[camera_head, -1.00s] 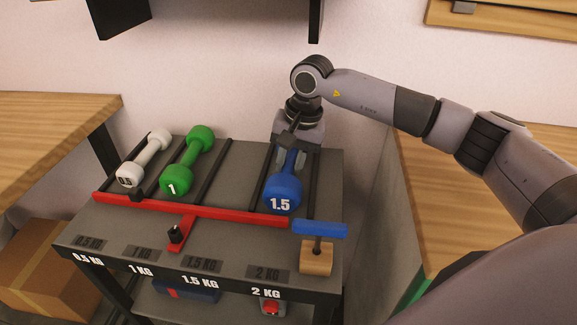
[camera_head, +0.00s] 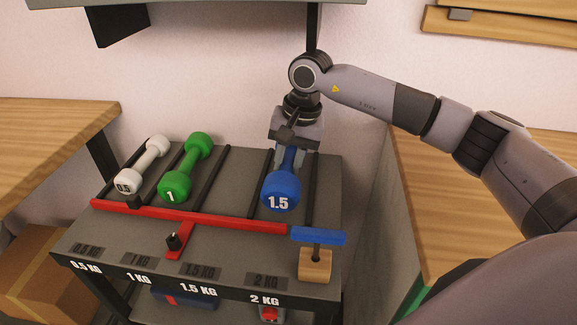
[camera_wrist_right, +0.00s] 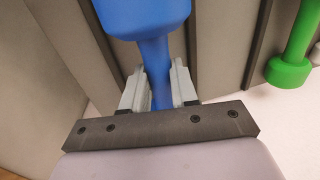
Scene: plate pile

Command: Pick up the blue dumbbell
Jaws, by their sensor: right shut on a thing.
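The blue dumbbell (camera_head: 280,191), marked 1.5, is at the right part of the rack, its numbered head toward the front. My right gripper (camera_head: 295,155) reaches it from behind and above. In the right wrist view, the gripper's two grey fingers (camera_wrist_right: 158,88) are closed on either side of the blue handle (camera_wrist_right: 157,60), with a blue head beyond them. The dumbbell appears slightly above the rack surface; the gap is hard to judge. Its far head is hidden by the gripper. My left gripper is not in view.
A green dumbbell (camera_head: 186,166) and a white one (camera_head: 142,165) lie between black rails to the left. A red bar (camera_head: 190,215) and a blue-topped wooden piece (camera_head: 318,237) are in front. Wooden tables flank the rack; a shelf hangs above.

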